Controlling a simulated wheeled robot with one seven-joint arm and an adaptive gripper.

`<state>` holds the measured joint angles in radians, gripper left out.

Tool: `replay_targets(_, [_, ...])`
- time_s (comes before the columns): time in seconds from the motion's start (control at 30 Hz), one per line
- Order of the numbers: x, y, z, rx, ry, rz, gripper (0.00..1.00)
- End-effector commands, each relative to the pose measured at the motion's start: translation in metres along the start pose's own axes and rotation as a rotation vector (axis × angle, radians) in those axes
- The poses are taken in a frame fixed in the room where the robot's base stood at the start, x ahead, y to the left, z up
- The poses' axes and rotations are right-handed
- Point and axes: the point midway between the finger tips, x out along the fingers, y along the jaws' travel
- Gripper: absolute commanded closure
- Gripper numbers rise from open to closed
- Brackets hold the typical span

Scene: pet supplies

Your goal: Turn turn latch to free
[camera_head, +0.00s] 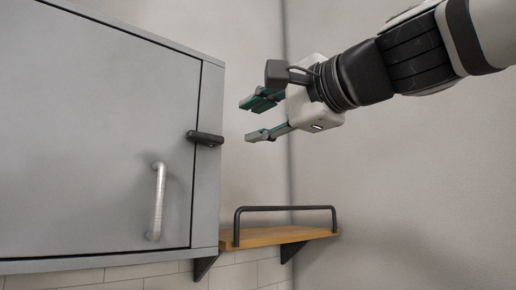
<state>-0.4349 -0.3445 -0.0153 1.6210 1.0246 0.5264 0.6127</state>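The turn latch (206,138) is a small dark bar on the right edge of the grey cabinet (100,120). It lies nearly horizontal across the seam between the door and the frame. The cabinet door looks shut, and a silver vertical handle (157,201) is on it, left of and below the latch. My gripper (256,118) is to the right of the latch and a little higher in the picture, pointing left. Its two teal-lined fingers are apart with nothing between them. It does not touch the latch.
A wooden shelf (262,237) with a dark rail (285,208) is on the wall below my gripper, right of the cabinet. Bare wall lies behind my gripper. The space between my fingertips and the latch looks clear.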

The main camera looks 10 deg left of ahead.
Motion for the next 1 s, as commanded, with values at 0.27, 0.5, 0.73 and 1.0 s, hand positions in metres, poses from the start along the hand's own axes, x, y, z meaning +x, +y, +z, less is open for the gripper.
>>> replay_targets(0.27, [0.046,0.002,0.001,0.001,-0.002,0.005,0.65])
replay_targets(0.5, [0.090,0.002,0.001,-0.001,-0.001,0.006,0.65])
replay_targets(0.73, [0.120,0.002,0.001,-0.003,-0.001,0.004,0.65])
replay_targets(1.0, [0.133,0.002,-0.001,-0.004,0.001,0.003,0.65])
